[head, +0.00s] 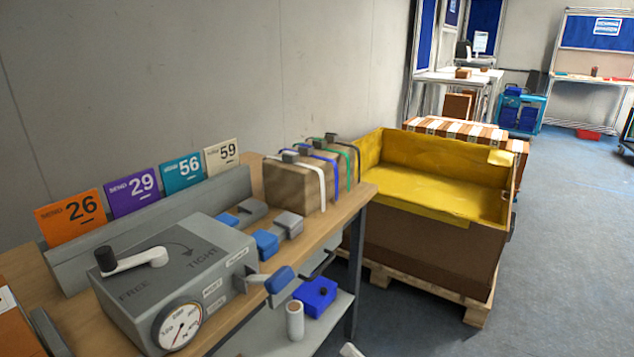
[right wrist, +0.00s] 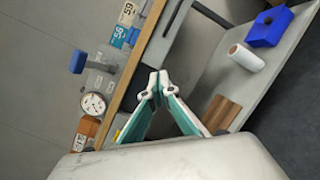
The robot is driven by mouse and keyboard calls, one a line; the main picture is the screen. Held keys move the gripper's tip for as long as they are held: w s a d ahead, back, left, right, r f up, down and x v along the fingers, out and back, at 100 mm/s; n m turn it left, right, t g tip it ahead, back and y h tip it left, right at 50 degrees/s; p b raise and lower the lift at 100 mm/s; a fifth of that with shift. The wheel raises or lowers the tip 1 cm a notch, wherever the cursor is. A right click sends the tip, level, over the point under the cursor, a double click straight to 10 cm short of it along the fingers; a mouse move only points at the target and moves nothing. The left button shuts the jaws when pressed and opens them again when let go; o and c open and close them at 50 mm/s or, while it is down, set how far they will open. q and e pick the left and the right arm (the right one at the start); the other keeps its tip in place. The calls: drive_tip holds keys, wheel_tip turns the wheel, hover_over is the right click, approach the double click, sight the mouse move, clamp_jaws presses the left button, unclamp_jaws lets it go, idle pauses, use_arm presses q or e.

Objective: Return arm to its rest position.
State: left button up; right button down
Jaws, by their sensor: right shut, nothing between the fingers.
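My right gripper (right wrist: 158,84) shows in the right wrist view with its two teal-lined fingers meeting at the tips. It is shut and empty. It is beside the wooden table edge (right wrist: 138,74), which runs to the left of the fingertips in that view. In the head view only a small pale tip of the right gripper (head: 350,350) shows at the bottom edge. My left gripper is in neither view.
A grey device with a dial (head: 182,326) and crank stands on the wooden table (head: 362,192). Number cards and a strapped box (head: 290,188) stand behind it. A lower shelf holds a blue block (head: 315,293) and a white roll (head: 295,320). A yellow-lined crate (head: 420,230) stands beyond; the floor at right is open.

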drive_tip(key=s+d+f+m+g+h, duration=0.2)
drive_tip(key=s+d+f+m+h, duration=0.4)
drive_tip(key=s+m, duration=0.7)
drive_tip(key=s+d+f+m+g+h, duration=0.1)
drive_tip(key=s+d+f+m+h, duration=0.3)
drive_tip(key=s+d+f+m, duration=0.85)
use_arm(q)
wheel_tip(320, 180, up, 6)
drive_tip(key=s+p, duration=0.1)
drive_tip(key=p, duration=1.1)
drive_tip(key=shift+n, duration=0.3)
use_arm(e)
drive_tip(key=a+r+m, duration=0.4)
drive_tip(key=a+r, duration=0.1)
drive_tip(key=r, duration=0.4)
drive_tip(key=shift+w+a+r+g, duration=0.3)
drive_tip(key=shift+w+a+r, duration=0.05)
drive_tip(key=shift+w+a, duration=0.1)
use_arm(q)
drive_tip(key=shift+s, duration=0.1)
